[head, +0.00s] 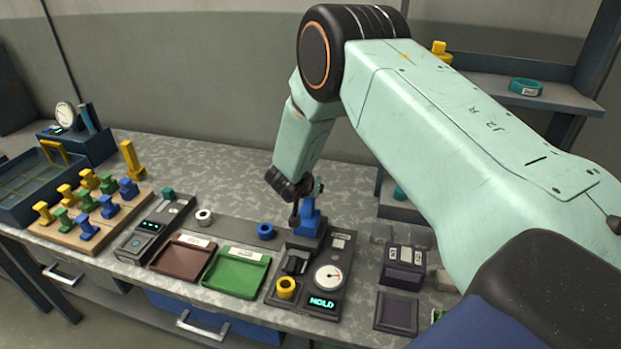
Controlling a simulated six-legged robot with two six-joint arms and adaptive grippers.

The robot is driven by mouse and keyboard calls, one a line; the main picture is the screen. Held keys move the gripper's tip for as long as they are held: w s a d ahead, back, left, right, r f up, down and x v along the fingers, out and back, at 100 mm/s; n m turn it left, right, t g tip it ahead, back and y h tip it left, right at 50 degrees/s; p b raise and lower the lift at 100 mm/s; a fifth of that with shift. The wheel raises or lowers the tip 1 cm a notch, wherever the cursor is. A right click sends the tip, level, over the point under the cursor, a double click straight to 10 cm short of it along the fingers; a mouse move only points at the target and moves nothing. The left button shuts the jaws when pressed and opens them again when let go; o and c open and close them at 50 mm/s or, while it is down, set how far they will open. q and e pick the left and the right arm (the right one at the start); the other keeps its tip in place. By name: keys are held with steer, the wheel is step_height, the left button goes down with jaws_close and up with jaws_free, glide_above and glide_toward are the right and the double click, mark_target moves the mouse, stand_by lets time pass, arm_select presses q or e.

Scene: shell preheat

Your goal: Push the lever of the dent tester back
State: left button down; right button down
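The dent tester (331,299) is a dark grey unit on the bench, with a round white dial (328,276) and a lit display (322,302) reading HOLD. A yellow ring (286,289) sits at its front left. A blue block (309,219) rises at its back. My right gripper (294,212) comes down from above at the back of the tester, just left of the blue block. The lever cannot be told apart from the dark gripper parts there, so contact is unclear. Whether the fingers are open or shut is too small to tell. My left gripper is out of view.
A blue ring (265,232) and green tray (236,271) lie left of the tester, with a brown tray (183,258) beyond. A dark box (404,268) stands to the right. Far left, a wooden board (106,224) holds several coloured pegs.

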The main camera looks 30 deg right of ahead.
steer(key=shift+w+d+f+p, duration=0.1)
steer(key=shift+d+p, duration=0.05)
steer(key=shift+p, duration=0.35)
steer(key=c, duration=1.1)
jaws_free()
steer(key=v, duration=1.1)
steer(key=shift+r, duration=0.5)
